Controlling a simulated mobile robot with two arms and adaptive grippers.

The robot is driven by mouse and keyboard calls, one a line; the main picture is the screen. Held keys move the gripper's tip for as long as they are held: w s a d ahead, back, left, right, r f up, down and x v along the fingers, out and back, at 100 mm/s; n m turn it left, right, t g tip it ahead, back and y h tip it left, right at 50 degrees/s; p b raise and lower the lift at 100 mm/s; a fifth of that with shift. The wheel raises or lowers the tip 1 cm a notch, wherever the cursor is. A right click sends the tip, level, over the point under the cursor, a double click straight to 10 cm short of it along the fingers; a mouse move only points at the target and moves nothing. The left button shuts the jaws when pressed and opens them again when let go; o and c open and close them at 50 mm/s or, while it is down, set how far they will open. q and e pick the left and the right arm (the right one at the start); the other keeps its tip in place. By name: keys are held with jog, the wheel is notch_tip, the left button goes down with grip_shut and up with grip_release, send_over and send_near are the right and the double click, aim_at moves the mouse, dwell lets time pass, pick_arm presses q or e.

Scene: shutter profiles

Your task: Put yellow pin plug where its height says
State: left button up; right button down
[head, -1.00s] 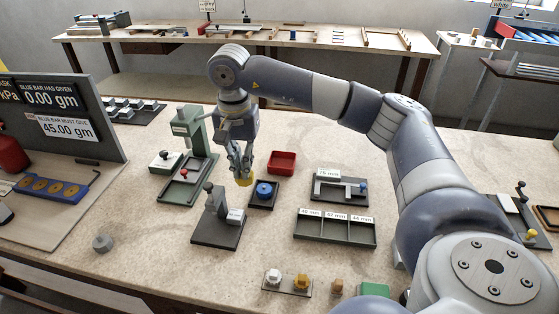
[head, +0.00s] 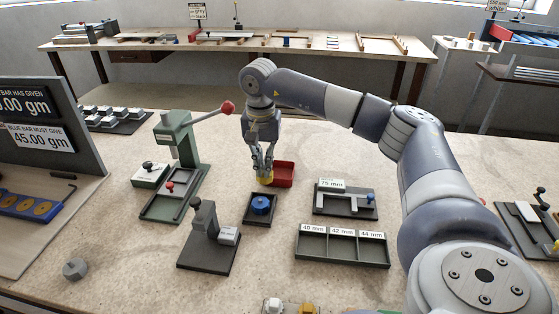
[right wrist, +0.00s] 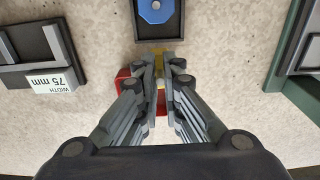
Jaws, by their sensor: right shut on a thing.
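My right gripper (head: 265,171) is shut on the yellow pin plug (head: 265,178) and holds it at the front left of the red bin (head: 287,174). In the right wrist view the yellow plug (right wrist: 159,68) shows between the fingers, with the red bin (right wrist: 128,92) partly hidden behind them. A three-slot tray (head: 342,262) with labels 40 mm, 42 mm and 44 mm stands at the front right; its slots look empty. A dark gauge stand (head: 207,252) with a small display is left of the tray. My left gripper is not in view.
A blue octagonal piece (head: 261,205) sits in a small dark tray (head: 248,219) in front of the plug. A green press (head: 180,150) with a red-knobbed lever stands at left. A 75 mm width gauge (head: 345,207) lies at right. A grey hexagonal piece (head: 75,269) is front left.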

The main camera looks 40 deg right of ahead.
jog(key=d, duration=0.2)
jog(key=w+d, duration=0.1)
jog(key=d, duration=0.1)
jog(key=d+p, duration=0.1)
jog(key=d, duration=0.1)
jog(key=shift+w+f, duration=0.3)
jog(key=shift+w, duration=0.05)
jog(key=shift+d+f, duration=0.1)
jog(key=shift+d, duration=0.4)
notch_tip(320, 180, down, 3)
jog(key=shift+r+p, duration=0.1)
jog(key=shift+p, duration=0.4)
jog(key=shift+w+f, duration=0.1)
jog(key=shift+f, duration=0.3)
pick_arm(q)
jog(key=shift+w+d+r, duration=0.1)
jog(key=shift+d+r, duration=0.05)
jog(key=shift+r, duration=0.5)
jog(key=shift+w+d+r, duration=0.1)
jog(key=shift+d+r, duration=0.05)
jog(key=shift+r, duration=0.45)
pick_arm(e)
jog(key=shift+f, duration=0.1)
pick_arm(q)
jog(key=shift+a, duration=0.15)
pick_arm(e)
jog(key=c, duration=1.8)
grip_release()
jog(key=shift+o, duration=0.2)
